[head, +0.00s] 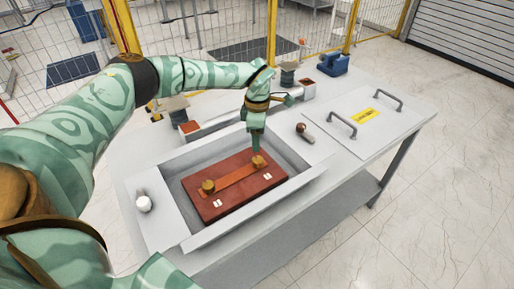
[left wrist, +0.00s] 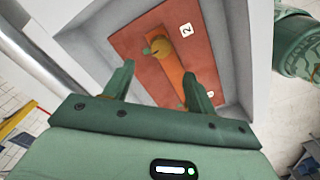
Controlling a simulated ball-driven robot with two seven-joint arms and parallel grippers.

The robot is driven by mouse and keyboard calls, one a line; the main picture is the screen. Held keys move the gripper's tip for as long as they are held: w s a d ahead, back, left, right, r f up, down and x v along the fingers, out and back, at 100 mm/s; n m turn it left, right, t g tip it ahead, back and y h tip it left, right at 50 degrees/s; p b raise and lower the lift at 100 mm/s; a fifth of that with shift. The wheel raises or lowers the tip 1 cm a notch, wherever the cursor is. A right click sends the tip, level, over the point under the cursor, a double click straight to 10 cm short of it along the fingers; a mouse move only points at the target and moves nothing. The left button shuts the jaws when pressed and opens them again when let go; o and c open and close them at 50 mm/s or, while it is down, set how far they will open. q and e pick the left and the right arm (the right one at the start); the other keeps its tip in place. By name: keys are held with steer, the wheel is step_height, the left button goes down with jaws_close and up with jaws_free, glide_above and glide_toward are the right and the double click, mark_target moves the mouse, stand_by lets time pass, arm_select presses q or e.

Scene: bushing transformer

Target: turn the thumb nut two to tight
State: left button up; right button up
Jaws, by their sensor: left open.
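A red-brown board (head: 225,200) lies in a grey recessed tray (head: 185,160), with an orange bar (head: 235,178) across it. Brass thumb nut two (head: 259,163) sits at the bar's far right end, near the label 2; it also shows in the left wrist view (left wrist: 160,46). The other brass thumb nut (head: 208,186) is at the near left end. My left gripper (head: 257,150) points down, close over nut two in the head view. In the left wrist view its fingers (left wrist: 158,72) are apart, with nothing between them, and nut two shows beyond the fingertips. My right gripper is not seen.
A white knob (head: 143,203) stands left of the tray. A dark-knobbed handle (head: 304,132) lies right of it. A panel with two handles (head: 341,126) and a yellow label covers the table's right side. A blue object (head: 334,64) stands at the back.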

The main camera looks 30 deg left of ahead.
arm_select(q)
step_height(320, 180, up, 7)
steer(key=shift+p, duration=0.35)
stand_by(0.3)
